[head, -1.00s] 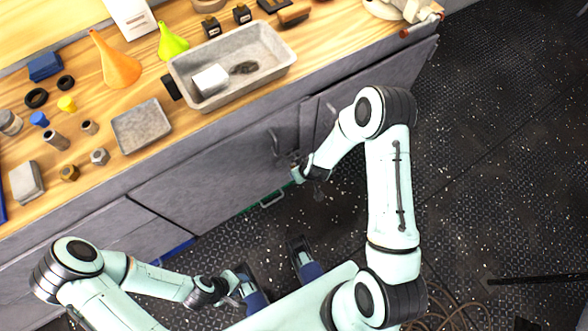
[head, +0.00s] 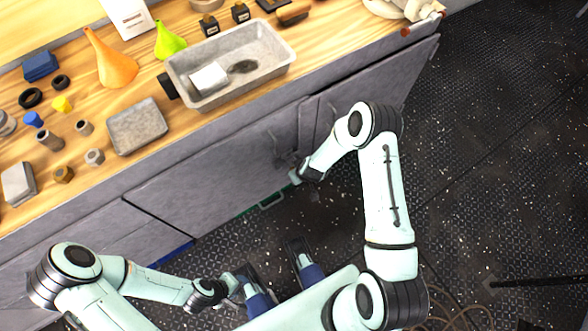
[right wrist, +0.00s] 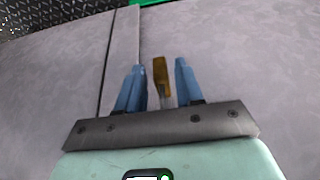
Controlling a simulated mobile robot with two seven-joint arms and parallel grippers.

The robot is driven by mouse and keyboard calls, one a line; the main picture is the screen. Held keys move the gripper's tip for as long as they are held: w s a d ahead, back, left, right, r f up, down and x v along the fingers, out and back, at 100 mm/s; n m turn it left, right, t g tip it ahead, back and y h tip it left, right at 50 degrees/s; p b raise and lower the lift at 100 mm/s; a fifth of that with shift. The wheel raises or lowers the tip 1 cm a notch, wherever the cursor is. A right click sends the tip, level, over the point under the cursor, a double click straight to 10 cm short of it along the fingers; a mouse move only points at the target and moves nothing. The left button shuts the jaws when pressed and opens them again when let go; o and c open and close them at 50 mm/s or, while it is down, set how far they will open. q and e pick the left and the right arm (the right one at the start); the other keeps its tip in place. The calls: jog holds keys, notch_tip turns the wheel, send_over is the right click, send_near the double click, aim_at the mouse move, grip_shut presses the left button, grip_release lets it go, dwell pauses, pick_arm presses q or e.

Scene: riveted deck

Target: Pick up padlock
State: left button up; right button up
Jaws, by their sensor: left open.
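The padlock (right wrist: 161,72) shows in the right wrist view as a narrow brass-coloured body with a grey part below it, in front of the grey cabinet. My right gripper (right wrist: 160,70) has one blue finger on each side of it, with a small gap on both sides. In the head view my right gripper (head: 296,176) is close to the cabinet front and mostly hidden by its wrist; I cannot make out the padlock there. My left gripper (head: 273,266) is open and empty, low in the picture, away from the cabinet.
The wooden bench top (head: 190,127) holds a grey tray (head: 273,75), an orange funnel (head: 113,68), a green funnel (head: 170,42), a metal plate (head: 137,126) and several small parts. Below is the grey cabinet (head: 215,172).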

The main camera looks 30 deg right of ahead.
grip_shut()
